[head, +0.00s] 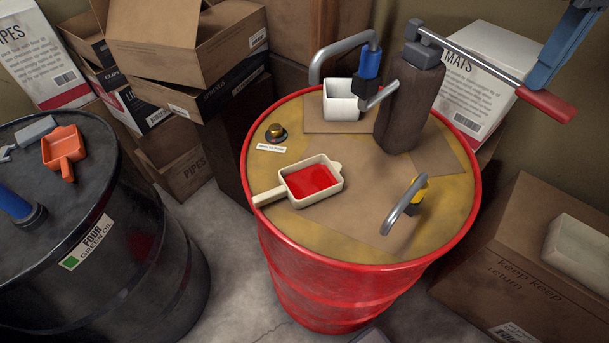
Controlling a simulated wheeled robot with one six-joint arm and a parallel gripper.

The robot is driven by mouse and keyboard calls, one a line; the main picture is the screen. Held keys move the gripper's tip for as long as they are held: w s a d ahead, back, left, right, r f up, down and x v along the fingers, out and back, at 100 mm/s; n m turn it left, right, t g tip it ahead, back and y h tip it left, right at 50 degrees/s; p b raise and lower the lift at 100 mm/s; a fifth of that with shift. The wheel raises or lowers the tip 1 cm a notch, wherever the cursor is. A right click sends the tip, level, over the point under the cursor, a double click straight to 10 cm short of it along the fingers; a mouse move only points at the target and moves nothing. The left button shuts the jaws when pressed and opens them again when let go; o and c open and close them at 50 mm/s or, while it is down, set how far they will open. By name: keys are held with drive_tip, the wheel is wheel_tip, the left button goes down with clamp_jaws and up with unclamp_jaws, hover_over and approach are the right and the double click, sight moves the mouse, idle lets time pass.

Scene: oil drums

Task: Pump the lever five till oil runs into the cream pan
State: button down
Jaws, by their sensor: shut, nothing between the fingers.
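The pump lever is a grey bar (480,62) with a red grip (547,103). It slopes down to the right from the head of a dark brown pump body (408,108) on a red drum (325,270). My gripper (535,83), blue-grey, comes down from the top right corner and is shut and empty. Its tip is at the bar near the red grip; I cannot tell if they touch. The cream pan (288,178) lies on the drum top with its handle to the left and holds red liquid. No stream into it shows.
A white square vessel (341,102) stands beside a blue-collared pipe (368,63). A yellow-collared grey spout (405,205) stands at the drum's right. A black drum (100,265) marked "FOUR" carries an orange pan (63,150). Cardboard boxes (190,50) crowd the back; another box (530,255) is right.

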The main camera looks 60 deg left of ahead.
wheel_tip(320, 180, up, 11)
drive_tip(key=p, duration=0.8)
drive_tip(key=shift+p, duration=0.35)
wheel_tip(320, 180, up, 5)
drive_tip(key=shift+f+p, duration=0.1)
drive_tip(key=shift+p, duration=0.35)
